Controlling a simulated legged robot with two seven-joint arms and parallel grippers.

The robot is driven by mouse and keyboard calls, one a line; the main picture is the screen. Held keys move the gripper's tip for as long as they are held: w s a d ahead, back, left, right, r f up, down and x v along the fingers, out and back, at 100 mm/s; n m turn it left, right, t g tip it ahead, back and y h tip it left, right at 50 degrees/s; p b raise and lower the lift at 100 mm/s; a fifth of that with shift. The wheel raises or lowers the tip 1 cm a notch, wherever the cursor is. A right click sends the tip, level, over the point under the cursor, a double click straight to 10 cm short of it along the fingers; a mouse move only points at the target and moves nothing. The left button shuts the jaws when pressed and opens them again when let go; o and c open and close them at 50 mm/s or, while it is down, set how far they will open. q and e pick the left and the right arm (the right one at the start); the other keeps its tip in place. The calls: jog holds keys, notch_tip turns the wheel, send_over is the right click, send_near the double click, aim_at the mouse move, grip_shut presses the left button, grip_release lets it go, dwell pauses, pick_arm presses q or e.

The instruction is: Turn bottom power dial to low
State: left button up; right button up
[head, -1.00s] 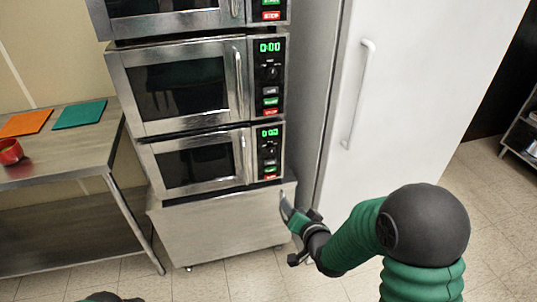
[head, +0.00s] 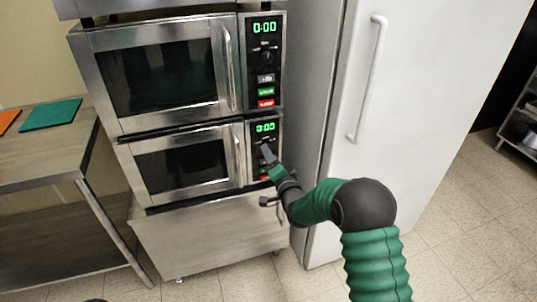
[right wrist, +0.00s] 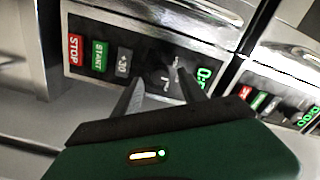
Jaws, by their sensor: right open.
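The bottom oven (head: 185,165) is the lowest of the stacked steel units, with a black control panel (right wrist: 213,55) on its right side. Its display glows green, with grey, green START and red STOP buttons. My right gripper (head: 266,152) is at this panel just below the display and covers part of it in the head view. In the right wrist view the two fingers of my right gripper (right wrist: 158,72) are apart, over the panel between the grey button and the display. The bottom dial is dark and partly hidden near the fingertips; I cannot tell its setting or whether they touch it.
Another oven (head: 155,75) with its own panel stands directly above. A tall white door with a long handle (head: 366,80) is close on the right. A steel table (head: 45,155) with a green board (head: 50,113) is at the left. Floor is clear in front.

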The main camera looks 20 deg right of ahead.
jog(key=shift+w+f, duration=0.1)
jog(key=shift+w, duration=1.3)
jog(key=shift+s, duration=0.1)
grip_shut()
